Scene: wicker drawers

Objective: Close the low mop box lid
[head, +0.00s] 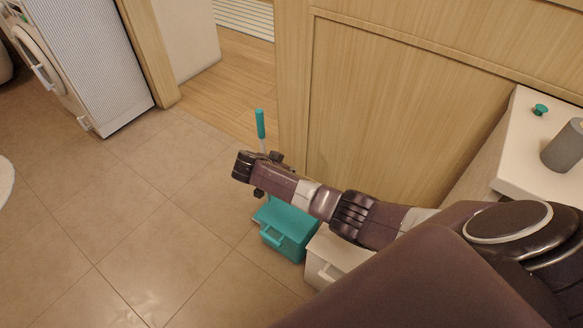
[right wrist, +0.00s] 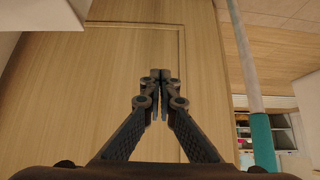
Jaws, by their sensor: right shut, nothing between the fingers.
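The low mop box (head: 290,247) is teal, with a handle on its front, and stands on the tiled floor. Its teal top shows flat in the head view, but my right arm crosses over part of it. I cannot tell whether the lid is fully shut. A mop handle (head: 260,124) with a teal grip rises behind my right gripper (head: 241,166); the pole also shows at the right of the right wrist view (right wrist: 243,60). The right gripper is above the box, its fingers (right wrist: 160,78) together and empty. My left gripper is not in view.
A white box (head: 322,268) stands close to the right of the mop box. A wooden panel (head: 400,110) rises behind, and a white counter (head: 520,150) is at the right. The tiled floor to the left is clear up to a white washing machine (head: 95,60).

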